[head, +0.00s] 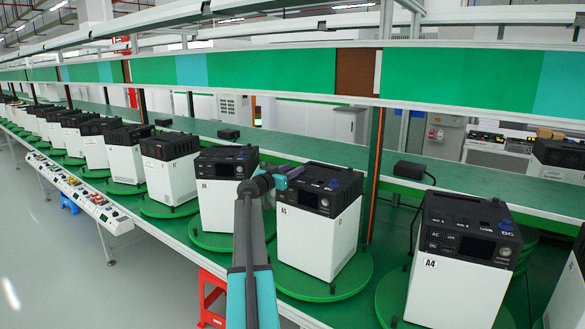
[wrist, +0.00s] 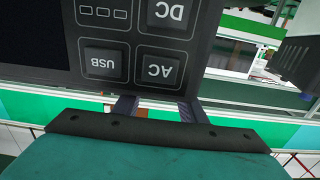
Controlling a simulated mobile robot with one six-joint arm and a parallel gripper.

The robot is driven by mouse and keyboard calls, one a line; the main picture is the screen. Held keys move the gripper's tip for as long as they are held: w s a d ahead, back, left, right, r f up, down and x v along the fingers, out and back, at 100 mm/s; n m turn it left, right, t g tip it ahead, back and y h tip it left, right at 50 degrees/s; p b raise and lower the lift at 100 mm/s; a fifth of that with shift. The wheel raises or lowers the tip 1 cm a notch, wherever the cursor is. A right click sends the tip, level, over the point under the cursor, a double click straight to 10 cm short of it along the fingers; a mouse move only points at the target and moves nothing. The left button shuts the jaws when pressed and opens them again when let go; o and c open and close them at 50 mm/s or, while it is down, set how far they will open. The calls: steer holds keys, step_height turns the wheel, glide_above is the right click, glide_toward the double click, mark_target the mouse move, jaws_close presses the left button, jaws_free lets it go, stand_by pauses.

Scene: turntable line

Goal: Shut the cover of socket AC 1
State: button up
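The white power unit A5 (head: 310,240) with a black top stands upright on a green turntable. My gripper (head: 294,171) is at the left edge of its top. The wrist view shows A5's dark panel upside down close ahead, with a USB button (wrist: 105,63), an AC button (wrist: 159,70) and a DC button (wrist: 170,14). My gripper (wrist: 157,108) shows two fingers apart with nothing between them, just below the panel edge; I cannot tell whether they touch it. Socket AC 1 and its cover cannot be made out on A5.
Unit A4 (head: 455,285) stands to the right on its own turntable (head: 390,295), its top labelled AC 1, AC 2, USB and DC. Another unit (head: 222,205) stands close on the left, several more beyond. A black adapter (head: 409,170) lies behind. A red stool (head: 212,290) is below.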

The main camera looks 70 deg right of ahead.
steer(key=shift+s+d, duration=0.1)
steer(key=shift+d, duration=0.15)
jaws_close()
